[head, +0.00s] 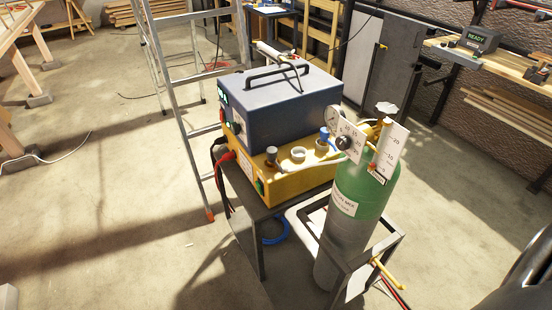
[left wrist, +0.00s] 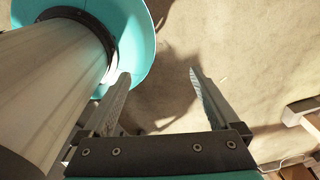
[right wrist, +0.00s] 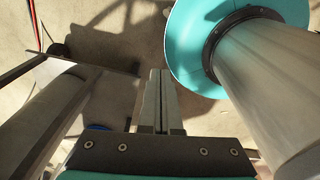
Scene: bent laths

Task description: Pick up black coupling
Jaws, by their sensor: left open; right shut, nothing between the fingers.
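I cannot make out a black coupling with certainty. A small dark-topped fitting (head: 271,154) stands on the front ledge of the yellow base (head: 262,177) in the head view. Beside it are a pale ring-shaped fitting (head: 298,153) and a blue-topped fitting (head: 324,137). My left gripper (left wrist: 160,74) is open and empty over bare floor in the left wrist view. My right gripper (right wrist: 160,73) is shut and empty, pointing toward the floor in the right wrist view. Neither gripper shows in the head view.
The blue-grey machine (head: 275,112) with a black top handle sits on the yellow base. A green-topped gas cylinder (head: 362,192) with gauges stands at its right, in a metal frame. An aluminium ladder (head: 178,108) is behind left. Open floor (head: 90,220) lies left.

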